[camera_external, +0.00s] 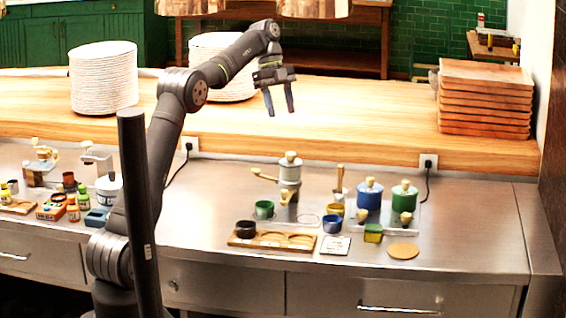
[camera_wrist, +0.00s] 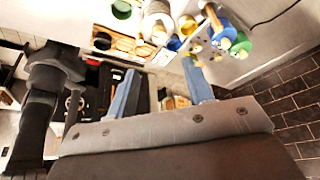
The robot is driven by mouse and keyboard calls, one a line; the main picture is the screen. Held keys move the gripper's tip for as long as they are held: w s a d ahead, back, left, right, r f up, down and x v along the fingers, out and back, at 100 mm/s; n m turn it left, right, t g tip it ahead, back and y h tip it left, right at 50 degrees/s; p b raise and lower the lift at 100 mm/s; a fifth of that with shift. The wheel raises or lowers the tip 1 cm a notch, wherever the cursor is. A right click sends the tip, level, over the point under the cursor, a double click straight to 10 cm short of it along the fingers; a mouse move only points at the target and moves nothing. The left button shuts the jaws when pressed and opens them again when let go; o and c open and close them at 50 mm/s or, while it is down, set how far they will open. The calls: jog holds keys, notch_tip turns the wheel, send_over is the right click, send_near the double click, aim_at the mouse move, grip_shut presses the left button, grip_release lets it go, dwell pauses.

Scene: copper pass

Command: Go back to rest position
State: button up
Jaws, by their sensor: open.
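My gripper (camera_external: 279,101) hangs in the air above the wooden shelf behind the steel counter, with its two fingers pointing down and spread apart. Nothing is between the fingers. In the wrist view my gripper (camera_wrist: 162,90) shows two blue-grey fingers wide apart, with the counter items beyond them. My arm rises from the front of the counter and bends over towards the upper middle of the external view.
Below stand a grinder (camera_external: 289,178), a blue canister (camera_external: 369,194), a green canister (camera_external: 404,199) and a wooden tray (camera_external: 240,242) with a dark cup (camera_external: 246,228). Plate stacks (camera_external: 104,78) and stacked wooden trays (camera_external: 485,98) stand behind. The counter's right end (camera_external: 480,220) is clear.

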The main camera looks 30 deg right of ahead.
aim_at(290, 153)
jog(key=shift+f, duration=0.1)
dwell(0.6)
jog(key=x, duration=1.1)
jog(key=shift+s+f, duration=0.25)
jog(key=shift+f, duration=0.1)
jog(key=n+h, duration=0.1)
jog(key=n, duration=0.2)
jog(key=shift+a+n, duration=0.15)
jog(key=shift+n, duration=0.25)
jog(key=n+h, duration=0.1)
jog(key=n, duration=0.1)
jog(key=n+t+h, duration=0.1)
jog(key=n, duration=0.2)
jog(key=shift+s+a, duration=0.1)
jog(key=n, duration=0.2)
jog(key=n+t+h, duration=0.1)
jog(key=n, duration=0.1)
jog(key=shift+s+n+t, duration=0.1)
jog(key=shift+n+t, duration=0.2)
jog(key=shift+s+n+t, duration=0.1)
jog(key=shift+n+t, duration=0.7)
jog(key=shift+n, duration=1.3)
